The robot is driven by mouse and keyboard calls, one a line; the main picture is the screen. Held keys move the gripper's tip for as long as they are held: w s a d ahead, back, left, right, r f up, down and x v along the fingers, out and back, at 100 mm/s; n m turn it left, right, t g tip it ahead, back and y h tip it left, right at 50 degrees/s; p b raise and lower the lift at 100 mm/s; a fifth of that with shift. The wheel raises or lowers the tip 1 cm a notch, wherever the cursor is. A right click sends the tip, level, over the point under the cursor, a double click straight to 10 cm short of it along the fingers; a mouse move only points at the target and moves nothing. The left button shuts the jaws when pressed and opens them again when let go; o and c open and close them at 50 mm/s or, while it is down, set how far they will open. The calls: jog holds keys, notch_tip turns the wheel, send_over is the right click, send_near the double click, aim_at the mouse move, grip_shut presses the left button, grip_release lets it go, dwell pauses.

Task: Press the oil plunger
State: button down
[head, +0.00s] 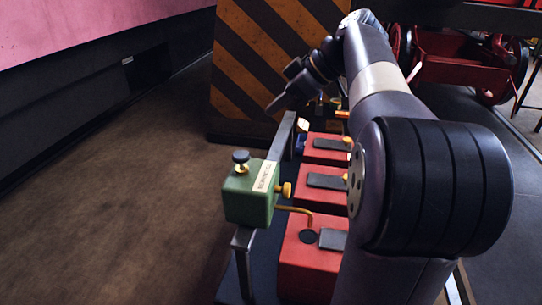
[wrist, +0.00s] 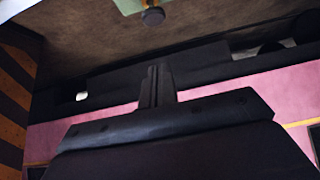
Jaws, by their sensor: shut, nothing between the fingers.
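The oil plunger is a dark round knob (head: 241,156) on a short brass stem. It stands up from the top of a green box (head: 247,203) with a white label, mounted on a grey rail. My gripper (head: 273,107) is shut and empty, in the air beyond the box and apart from it. In the wrist view its closed fingers (wrist: 157,80) point toward the dark knob (wrist: 153,16) at the top edge. Part of the green box (wrist: 128,5) also shows there, cut off by the frame.
Several red blocks (head: 318,188) with grey plates stand in a row right of the green box. A brass pipe (head: 296,210) runs from the box toward the nearest one. A striped panel (head: 265,70) stands behind. Open brown floor (head: 130,190) lies to the left.

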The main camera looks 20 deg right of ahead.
dwell(0.3)
send_over(248, 156)
notch_tip(248, 156, down, 7)
jog(key=shift+r+p, duration=0.15)
jog(key=shift+p, duration=0.2)
notch_tip(248, 156, down, 3)
jog(key=shift+w+r, duration=0.1)
jog(key=shift+r, duration=0.1)
jog(key=shift+f, duration=0.8)
jog(key=shift+f+b, duration=1.5)
jog(key=shift+f, duration=0.1)
jog(key=v, duration=1.1)
jog(key=shift+r, duration=0.25)
